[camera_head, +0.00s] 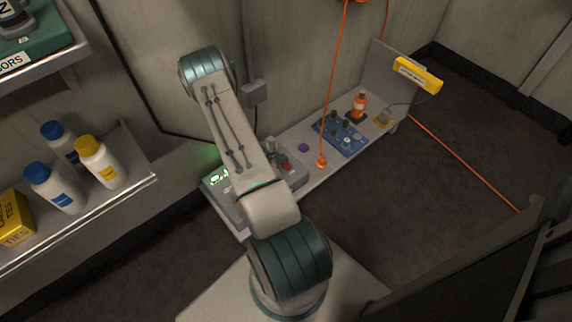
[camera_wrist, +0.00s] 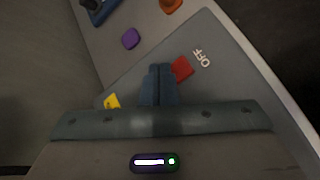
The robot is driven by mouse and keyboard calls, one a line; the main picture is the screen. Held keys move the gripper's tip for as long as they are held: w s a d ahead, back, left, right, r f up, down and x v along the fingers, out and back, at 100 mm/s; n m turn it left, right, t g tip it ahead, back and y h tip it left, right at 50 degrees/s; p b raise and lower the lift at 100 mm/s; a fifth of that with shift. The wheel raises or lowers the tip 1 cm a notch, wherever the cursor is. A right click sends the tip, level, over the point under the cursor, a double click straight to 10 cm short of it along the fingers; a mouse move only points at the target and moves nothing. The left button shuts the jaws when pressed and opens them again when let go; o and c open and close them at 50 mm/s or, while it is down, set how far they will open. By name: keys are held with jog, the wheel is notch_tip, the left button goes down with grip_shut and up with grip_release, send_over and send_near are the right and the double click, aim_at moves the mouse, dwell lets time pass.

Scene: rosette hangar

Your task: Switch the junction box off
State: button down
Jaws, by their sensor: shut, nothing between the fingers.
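The junction box appears as a grey, flat-topped box (camera_head: 226,196) at the near end of the low shelf, partly hidden behind my arm. In the wrist view its grey face (camera_wrist: 215,95) carries a red switch part (camera_wrist: 182,69) beside the white word OFF (camera_wrist: 202,59). The red part also shows in the head view (camera_head: 287,166). My gripper (camera_wrist: 160,72) is shut and empty, its fingertips just left of the red part. I cannot tell whether they touch it. A yellow patch (camera_wrist: 112,101) shows left of the fingers, partly covered by my gripper.
White bottles (camera_head: 99,163) stand on the left shelf.

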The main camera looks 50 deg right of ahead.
jog(key=shift+f, duration=0.1)
dwell(0.7)
jog(key=shift+f+b, duration=0.3)
jog(key=shift+b, duration=0.3)
jog(key=shift+s+a+f+b, duration=0.1)
jog(key=shift+s+f+b, duration=0.1)
jog(key=shift+f+b, duration=0.4)
dwell(0.9)
jog(key=shift+r, duration=0.4)
jog(key=shift+w+r+p, duration=0.25)
jog(key=shift+r+p, duration=0.55)
jog(key=shift+r, duration=0.55)
jog(key=shift+w+r+p, duration=0.2)
jog(key=shift+r+p, duration=0.55)
jog(key=shift+r, duration=0.55)
